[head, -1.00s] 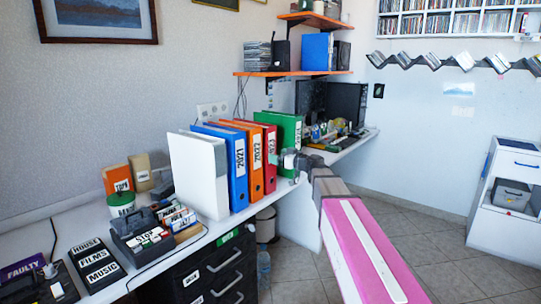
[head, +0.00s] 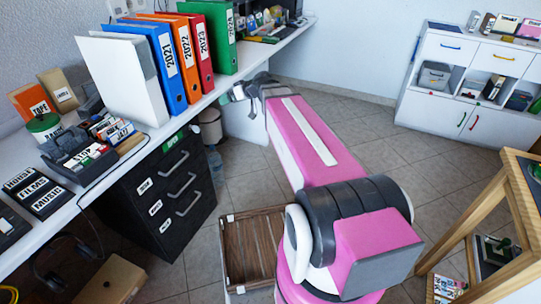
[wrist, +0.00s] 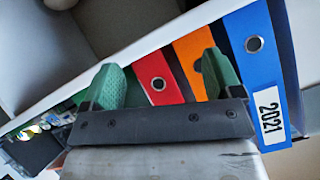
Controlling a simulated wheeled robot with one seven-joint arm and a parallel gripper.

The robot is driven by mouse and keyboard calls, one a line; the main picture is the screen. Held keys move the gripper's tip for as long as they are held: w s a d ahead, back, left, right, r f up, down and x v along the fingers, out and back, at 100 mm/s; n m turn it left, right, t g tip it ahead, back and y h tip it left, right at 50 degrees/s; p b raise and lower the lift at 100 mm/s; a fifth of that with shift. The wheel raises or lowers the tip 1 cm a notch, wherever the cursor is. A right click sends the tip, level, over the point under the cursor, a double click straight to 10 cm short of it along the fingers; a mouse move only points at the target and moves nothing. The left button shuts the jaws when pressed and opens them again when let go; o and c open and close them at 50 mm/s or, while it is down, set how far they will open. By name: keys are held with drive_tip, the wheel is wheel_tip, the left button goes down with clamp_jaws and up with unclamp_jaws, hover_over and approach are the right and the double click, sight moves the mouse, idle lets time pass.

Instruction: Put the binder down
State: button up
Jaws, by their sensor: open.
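Several binders stand upright in a row on the white desk: white (head: 120,80), blue 2021 (head: 168,68), orange 2022 (head: 184,55), red 2023 (head: 204,50) and green (head: 226,40) at the right end. My gripper (head: 232,95) is just off the desk's front edge, below the green binder. In the wrist view my gripper (wrist: 162,70) is open, with green fingertips apart and nothing held. The red spine (wrist: 152,78) shows between the fingers, the orange one (wrist: 192,58) is partly behind the right finger, and the blue one (wrist: 257,60) is to the right. The green binder is not clear there.
A black drawer cabinet (head: 160,190) stands under the desk (head: 262,52). A wooden crate (head: 250,250) is on the floor beside my base. A wooden stand (head: 505,215) is at the right, and a white cabinet (head: 470,85) at the back. The tiled floor between is partly clear.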

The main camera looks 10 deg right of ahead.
drive_tip(key=s+d+f+m+g+h, duration=0.3)
drive_tip(key=s+d+f+h, duration=0.2)
drive_tip(key=s+f, duration=0.4)
drive_tip(key=s+d+f+m+g+h, duration=0.3)
drive_tip(key=s+d+f+m+h, duration=0.1)
drive_tip(key=s+d+f, duration=0.3)
wheel_tip(320, 180, down, 2)
drive_tip(key=shift+s+d+f+h, duration=0.2)
drive_tip(key=shift+s+d+h, duration=0.2)
drive_tip(key=shift+s, duration=0.85)
